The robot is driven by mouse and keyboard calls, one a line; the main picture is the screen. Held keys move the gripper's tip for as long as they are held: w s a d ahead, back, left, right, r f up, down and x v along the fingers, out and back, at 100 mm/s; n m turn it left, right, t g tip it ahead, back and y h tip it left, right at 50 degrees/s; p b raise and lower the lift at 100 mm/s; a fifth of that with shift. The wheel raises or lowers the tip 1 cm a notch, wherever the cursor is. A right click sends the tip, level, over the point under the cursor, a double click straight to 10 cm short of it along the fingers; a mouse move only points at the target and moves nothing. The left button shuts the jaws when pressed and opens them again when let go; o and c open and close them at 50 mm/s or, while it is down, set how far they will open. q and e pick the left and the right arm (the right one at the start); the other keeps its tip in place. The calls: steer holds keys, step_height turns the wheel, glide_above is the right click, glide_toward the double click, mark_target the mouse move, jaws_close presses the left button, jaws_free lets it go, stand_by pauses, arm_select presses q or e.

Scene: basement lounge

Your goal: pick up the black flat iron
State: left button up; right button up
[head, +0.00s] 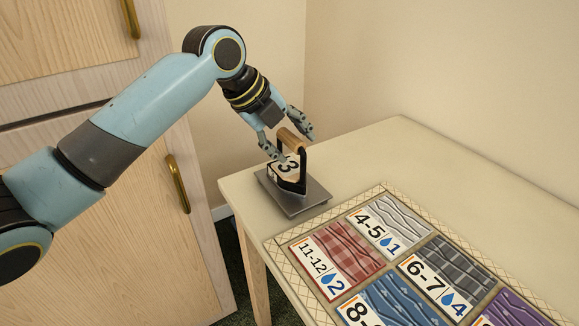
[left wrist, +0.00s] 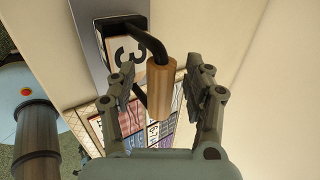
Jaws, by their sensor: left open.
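The black flat iron (head: 286,180) stands on a grey metal plate (head: 305,204) at the table's left corner. It has a wooden handle (head: 291,140) on a black bracket and a white label with a "3". My left gripper (head: 290,142) is at the handle with its fingers open. In the left wrist view the wooden handle (left wrist: 160,88) lies between the two open fingers (left wrist: 162,90), with gaps on both sides. The label with the "3" (left wrist: 125,55) shows beyond it. My right gripper is not in view.
A board (head: 388,264) with several numbered fabric-pattern squares lies on the table in front of the iron. The pale table top (head: 450,165) is bare behind the board. A wooden cabinet (head: 140,230) with brass handles stands at the left, and walls meet behind the table.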

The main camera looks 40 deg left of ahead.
arm_select(q)
steer(key=shift+c, duration=0.2)
jaws_close()
steer(key=shift+r, duration=0.15)
stand_by(0.6)
